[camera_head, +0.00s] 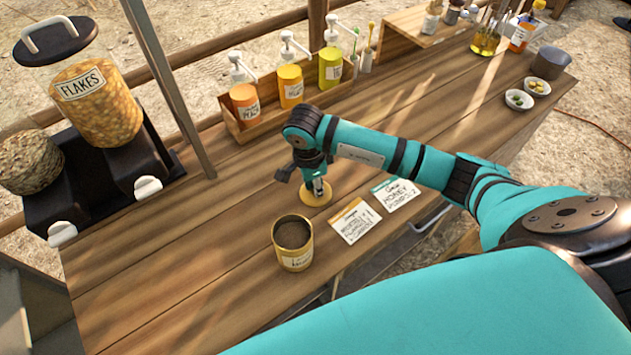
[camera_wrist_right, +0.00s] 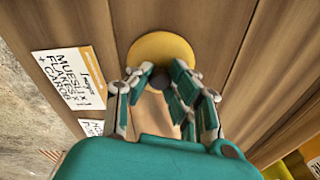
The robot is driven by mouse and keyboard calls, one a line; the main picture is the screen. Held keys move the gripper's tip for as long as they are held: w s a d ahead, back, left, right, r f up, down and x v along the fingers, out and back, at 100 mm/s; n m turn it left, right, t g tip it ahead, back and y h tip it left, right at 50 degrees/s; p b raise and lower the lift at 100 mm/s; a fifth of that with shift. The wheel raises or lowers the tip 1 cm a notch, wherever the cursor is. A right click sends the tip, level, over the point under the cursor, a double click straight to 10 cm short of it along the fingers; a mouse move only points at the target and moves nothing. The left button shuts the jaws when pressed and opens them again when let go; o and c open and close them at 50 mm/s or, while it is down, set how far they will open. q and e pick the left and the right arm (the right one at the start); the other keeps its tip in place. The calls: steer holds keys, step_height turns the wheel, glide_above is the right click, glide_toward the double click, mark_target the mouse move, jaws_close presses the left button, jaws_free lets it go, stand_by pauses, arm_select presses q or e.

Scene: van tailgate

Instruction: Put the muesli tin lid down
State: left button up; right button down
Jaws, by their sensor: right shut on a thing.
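The muesli tin lid (camera_head: 313,198) is a round yellow disc with a dark knob, flat and level at the wooden counter behind the cards. It also shows in the right wrist view (camera_wrist_right: 152,45). My right gripper (camera_head: 318,186) is above it, shut on its knob, with the fingers on both sides (camera_wrist_right: 160,84). I cannot tell whether the lid touches the wood. The open muesli tin (camera_head: 296,262) stands upright in front and to the left of the lid, dark inside. My left gripper is not in view.
An orange-edged order card (camera_head: 354,221) and a teal-edged honey card (camera_head: 395,193) lie beside the lid. A wooden rack (camera_head: 262,126) of pump bottles stands behind. The flakes dispenser (camera_head: 100,105) is at left. Small bowls (camera_head: 519,100) are at far right. The counter left of the tin is clear.

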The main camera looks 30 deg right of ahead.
mark_target(311, 193)
steer(key=shift+f, duration=0.15)
steer(key=c, duration=1.2)
jaws_free()
steer(key=shift+r, duration=0.35)
steer(key=shift+r+b, duration=0.3)
steer(key=shift+r, duration=0.1)
steer(key=r, duration=0.3)
steer(key=a+r+b, duration=0.1)
steer(key=r, duration=0.3)
steer(key=r+b, duration=0.1)
steer(key=r, duration=0.3)
steer(key=shift+a, duration=0.15)
